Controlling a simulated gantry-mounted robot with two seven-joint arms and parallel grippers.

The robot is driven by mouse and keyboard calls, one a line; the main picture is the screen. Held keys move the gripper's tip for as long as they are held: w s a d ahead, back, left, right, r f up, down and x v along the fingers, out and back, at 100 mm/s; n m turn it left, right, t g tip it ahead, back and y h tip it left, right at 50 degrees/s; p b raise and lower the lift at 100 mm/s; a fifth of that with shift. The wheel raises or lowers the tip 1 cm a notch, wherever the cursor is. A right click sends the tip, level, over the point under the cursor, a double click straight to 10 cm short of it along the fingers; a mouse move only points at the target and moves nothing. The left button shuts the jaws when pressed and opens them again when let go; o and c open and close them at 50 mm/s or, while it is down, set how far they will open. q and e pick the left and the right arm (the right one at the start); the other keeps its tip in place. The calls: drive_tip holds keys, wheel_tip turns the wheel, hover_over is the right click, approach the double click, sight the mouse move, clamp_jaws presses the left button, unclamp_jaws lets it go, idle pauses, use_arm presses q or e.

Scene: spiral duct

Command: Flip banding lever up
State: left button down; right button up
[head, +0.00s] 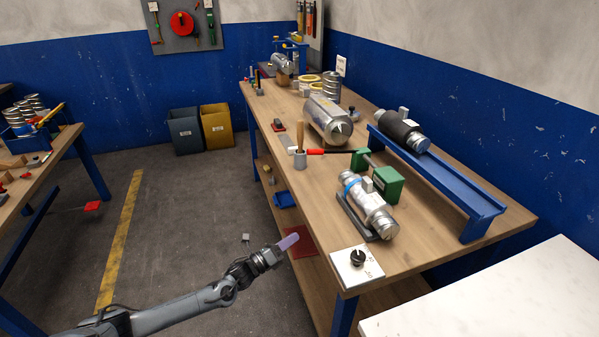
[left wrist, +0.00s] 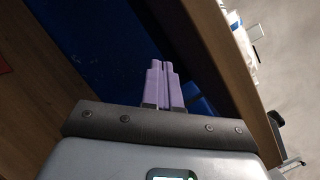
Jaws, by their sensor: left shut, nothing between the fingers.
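A lever with a red grip (head: 315,152) and a dark rod lies about level, reaching left from a green block device (head: 387,182) on the workbench. I take it for the banding lever, though the picture does not name it. My left gripper (head: 290,242), with purple fingers, is beside the bench's left edge, well apart from the lever and nearer to me. Its fingers (left wrist: 163,82) are together and empty in the left wrist view. The lever does not show in that view. My right gripper is in neither view.
The floor left of the bench is mostly clear.

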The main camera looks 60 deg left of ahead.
use_arm(q)
drive_tip(key=a+r+m+t+h+b, duration=0.2)
drive_tip(key=a+r+m+h, duration=0.1)
drive_tip(key=a+r+m, duration=0.6)
drive_tip(key=a+r, duration=0.2)
drive_tip(key=a, duration=0.2)
drive_tip(key=shift+w+r+h, duration=0.3)
drive_tip(key=shift+h, duration=0.1)
drive_tip(key=b+x, duration=0.3)
drive_tip(key=x, duration=0.7)
drive_tip(key=shift+w+r+b, duration=0.1)
drive_tip(key=shift+r+b, duration=0.15)
drive_tip(key=shift+b, duration=0.1)
drive_tip(key=shift+w+a+r, duration=0.1)
drive_tip(key=shift+w+r, duration=0.2)
drive_tip(key=shift+r, duration=0.55)
drive_tip(key=shift+w+a+r, duration=0.1)
drive_tip(key=shift+w+r, duration=0.25)
drive_tip(key=shift+r, duration=0.5)
